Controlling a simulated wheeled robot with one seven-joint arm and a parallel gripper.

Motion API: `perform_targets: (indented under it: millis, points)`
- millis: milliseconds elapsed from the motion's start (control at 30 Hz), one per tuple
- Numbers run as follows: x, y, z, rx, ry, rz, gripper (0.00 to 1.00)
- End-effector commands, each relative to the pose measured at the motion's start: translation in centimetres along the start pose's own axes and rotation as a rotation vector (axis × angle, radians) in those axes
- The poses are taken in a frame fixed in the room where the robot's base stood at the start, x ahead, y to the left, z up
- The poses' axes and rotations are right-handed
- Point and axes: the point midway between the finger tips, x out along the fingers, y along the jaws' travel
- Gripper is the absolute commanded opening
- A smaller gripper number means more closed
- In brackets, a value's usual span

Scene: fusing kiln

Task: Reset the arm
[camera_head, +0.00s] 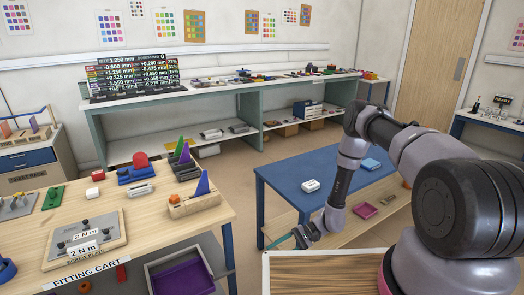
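My arm comes in from the right edge, rises to a bent elbow and drops to the wrist. My gripper (283,240) is at the lower middle, pointing left, in front of the blue table (325,166) and just above the back of a wooden-topped surface (330,272). Its fingers look thin and teal and are too small to tell whether they are open or shut. No object can be made out in it.
The fitting cart (150,225) at left holds a screw plate (85,240) and coloured blocks. A white block (311,186) and a blue block (371,164) lie on the blue table. A long bench (220,88) runs along the back wall. Floor shows between them.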

Motion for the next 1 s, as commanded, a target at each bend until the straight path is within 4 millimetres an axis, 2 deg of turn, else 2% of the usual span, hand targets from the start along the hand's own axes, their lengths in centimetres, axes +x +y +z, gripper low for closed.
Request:
perform_targets:
  millis: [33,133,267,467,700,900,1000]
  points:
    - [-1.2,-1.6,0.1,-0.017,0.008,0.015,0.52]
    - [-3.7,-4.7,0.7,-0.046,0.022,0.056,0.52]
    - [-7.9,-9.7,2.4,-0.091,0.056,0.128,0.52]
    - [-14.1,-16.6,6.6,-0.153,0.133,0.242,0.52]
    - [-20.7,-23.3,13.4,-0.219,0.262,0.366,0.52]
    - [-25.3,-27.2,20.1,-0.264,0.399,0.451,0.52]
    - [-27.3,-28.5,23.6,-0.286,0.475,0.487,0.52]
